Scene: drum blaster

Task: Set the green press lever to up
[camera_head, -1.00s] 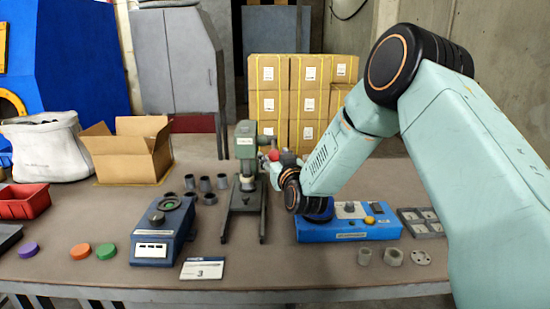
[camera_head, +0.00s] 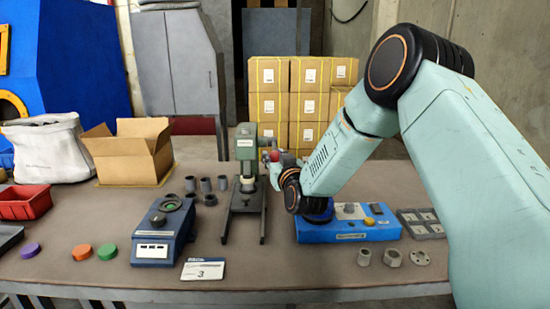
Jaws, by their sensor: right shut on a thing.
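The green press (camera_head: 247,170) stands upright at the middle of the table, on a dark forked base. Its lever is on the right side of the press; a red knob (camera_head: 274,156) shows there, and the rest of the lever is mostly hidden. My right gripper (camera_head: 275,163) reaches in from the right and is shut on the lever by the knob. The fingers are small and partly hidden by my own wrist. My left gripper does not show.
A blue box with knobs (camera_head: 345,232) stands under my right forearm. A dark blue device (camera_head: 155,250) and several grey cups (camera_head: 205,185) are left of the press. A number card (camera_head: 203,270) lies in front. An open carton (camera_head: 125,158) is at the back left.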

